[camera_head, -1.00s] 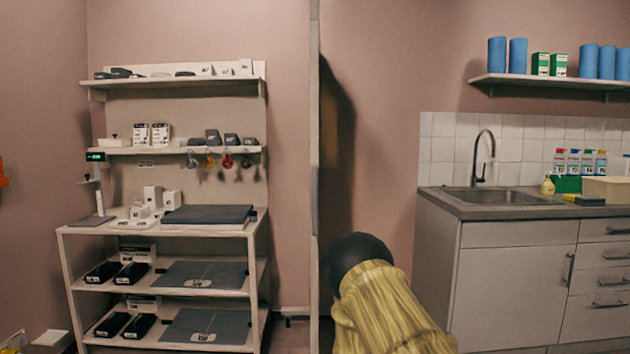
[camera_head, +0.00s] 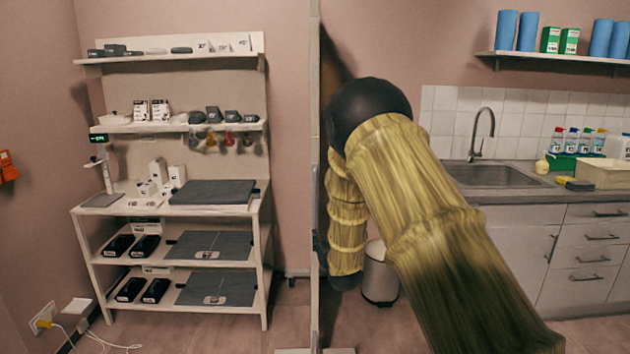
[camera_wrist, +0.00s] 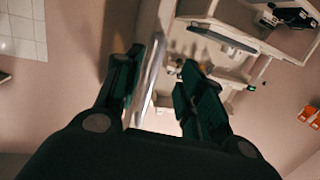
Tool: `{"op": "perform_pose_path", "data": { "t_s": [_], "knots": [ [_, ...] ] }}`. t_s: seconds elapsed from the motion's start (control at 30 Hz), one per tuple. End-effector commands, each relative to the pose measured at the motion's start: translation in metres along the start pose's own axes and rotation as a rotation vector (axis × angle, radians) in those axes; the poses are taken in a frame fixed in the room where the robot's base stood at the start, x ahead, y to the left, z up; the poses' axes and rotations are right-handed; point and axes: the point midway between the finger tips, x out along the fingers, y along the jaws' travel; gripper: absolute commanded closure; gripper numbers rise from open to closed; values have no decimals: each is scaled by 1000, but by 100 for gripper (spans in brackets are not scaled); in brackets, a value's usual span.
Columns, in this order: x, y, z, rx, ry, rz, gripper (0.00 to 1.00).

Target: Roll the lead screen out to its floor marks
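The lead screen (camera_head: 315,90) stands upright and nearly edge-on in the middle of the head view, a thin pale vertical strip. Parts of its foot show at the bottom edge. My arm in its yellow sleeve reaches to the screen's right side, and my gripper (camera_head: 321,250) is a dark shape low beside the strip, partly hidden. In the wrist view my gripper (camera_wrist: 160,68) is open. The pale edge of the screen (camera_wrist: 151,82) runs between the fingers, nearer the left one. I cannot tell whether a finger touches it. No floor marks are visible.
A shelf unit (camera_head: 168,208) with dark pads and boxes stands left of the screen. A sink counter (camera_head: 510,205) is on the right, with a white bin (camera_head: 380,275) before it. Cables (camera_head: 105,343) lie on the floor at lower left. Some floor between shelf and screen is clear.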

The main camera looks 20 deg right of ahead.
Motion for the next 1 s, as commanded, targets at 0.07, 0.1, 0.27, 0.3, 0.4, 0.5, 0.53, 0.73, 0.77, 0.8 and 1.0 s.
{"op": "perform_pose_path", "data": {
  "t_s": [0.07, 0.1, 0.27, 0.3, 0.4, 0.5, 0.53, 0.73, 0.77, 0.8, 1.0],
  "knots": [
    [7, -1, -47, 0, 49, -3, 61],
    [10, -1, -61, 1, 68, -4, 61],
    [16, -1, -92, 2, 111, -7, 61],
    [18, -2, -95, 2, 115, -8, 61],
    [24, -2, -97, 2, 118, -8, 61],
    [35, -2, -98, 1, 117, -8, 61],
    [39, -2, -99, 1, 118, -8, 61],
    [71, -2, -103, 1, 118, -8, 61],
    [75, -2, -103, 1, 117, -8, 61],
    [81, -2, -104, 1, 118, -8, 61],
    [107, -2, -106, 2, 118, -8, 61]
  ]
}}
